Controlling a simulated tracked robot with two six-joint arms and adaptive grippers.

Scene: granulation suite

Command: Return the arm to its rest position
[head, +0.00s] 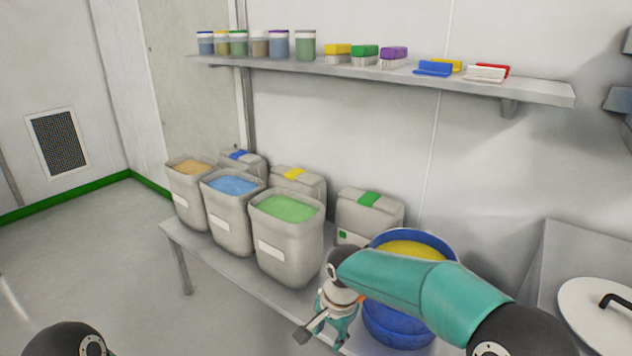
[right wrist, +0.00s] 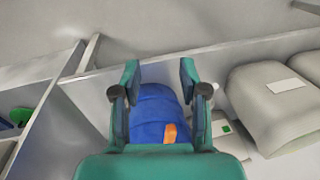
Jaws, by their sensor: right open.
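My right arm (head: 425,290) comes in from the lower right in the head view, teal with dark joints, and reaches across in front of a blue tub (head: 395,325) with yellow contents. My right gripper (head: 321,335) hangs at its end by the table's front edge, left of the tub. In the right wrist view the two teal fingers (right wrist: 160,76) stand apart with nothing held between them. A blue rounded surface (right wrist: 155,110) with an orange piece shows beyond them. A dark joint of my left arm shows at the lower left of the head view; the left gripper is out of view.
On the grey table (head: 205,245) stand open bins with orange, blue (head: 228,215) and green (head: 288,240) contents, with lidded containers behind. A wall shelf (head: 420,75) holds jars, brushes and scoops. A white lid (head: 600,312) lies at the right. The left floor is clear.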

